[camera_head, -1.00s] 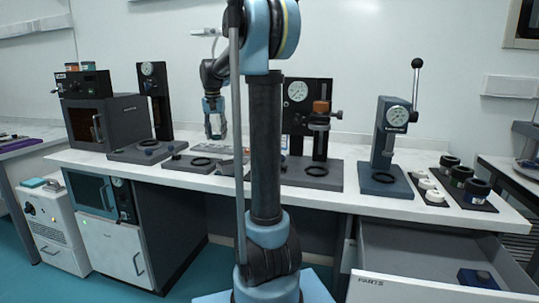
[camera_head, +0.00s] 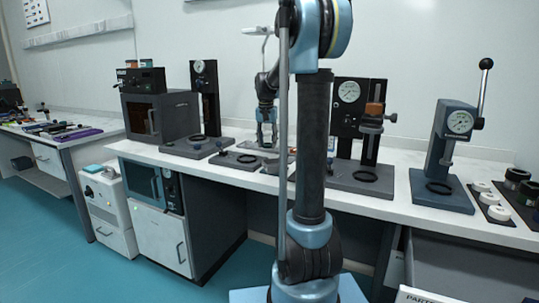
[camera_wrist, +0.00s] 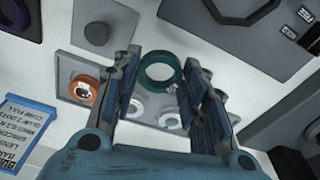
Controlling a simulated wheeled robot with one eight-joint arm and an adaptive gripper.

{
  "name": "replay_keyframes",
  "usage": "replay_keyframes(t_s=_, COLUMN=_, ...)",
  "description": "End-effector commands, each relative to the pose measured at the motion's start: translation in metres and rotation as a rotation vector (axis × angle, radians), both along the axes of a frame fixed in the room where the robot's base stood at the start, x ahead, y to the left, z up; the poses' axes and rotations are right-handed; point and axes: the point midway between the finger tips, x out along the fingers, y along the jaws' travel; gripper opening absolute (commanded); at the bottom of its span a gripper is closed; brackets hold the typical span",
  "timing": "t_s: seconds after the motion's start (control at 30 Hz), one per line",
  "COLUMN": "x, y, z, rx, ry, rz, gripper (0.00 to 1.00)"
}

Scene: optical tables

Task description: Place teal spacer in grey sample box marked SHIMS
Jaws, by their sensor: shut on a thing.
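The teal spacer (camera_wrist: 160,71) is a dark teal ring in the wrist view. It sits between the fingertips of my gripper (camera_wrist: 158,80), which is shut on it, above a pale surface. In the head view my gripper (camera_head: 267,136) is small, hanging over the middle of the long bench, and the spacer cannot be made out there. I cannot pick out a grey sample box marked SHIMS in either view.
In the wrist view an orange ring (camera_wrist: 85,89) lies left of the spacer, near a blue label card (camera_wrist: 22,118). The bench carries a dark oven (camera_head: 160,115), gauge stands and a lever press (camera_head: 446,150). A side table (camera_head: 85,140) stands far left.

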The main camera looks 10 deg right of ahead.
Motion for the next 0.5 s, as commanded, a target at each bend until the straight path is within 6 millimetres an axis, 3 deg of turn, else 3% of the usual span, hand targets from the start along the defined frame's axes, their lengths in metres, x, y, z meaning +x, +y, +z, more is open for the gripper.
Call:
replay_keyframes(t_s=0.27, x=0.000, y=0.000, z=-0.019, rx=0.000, ry=0.000, rz=0.000, gripper=0.20)
replay_keyframes(t_s=0.5, x=0.000, y=0.000, z=-0.048, rx=0.000, ry=0.000, rz=0.000, gripper=0.20)
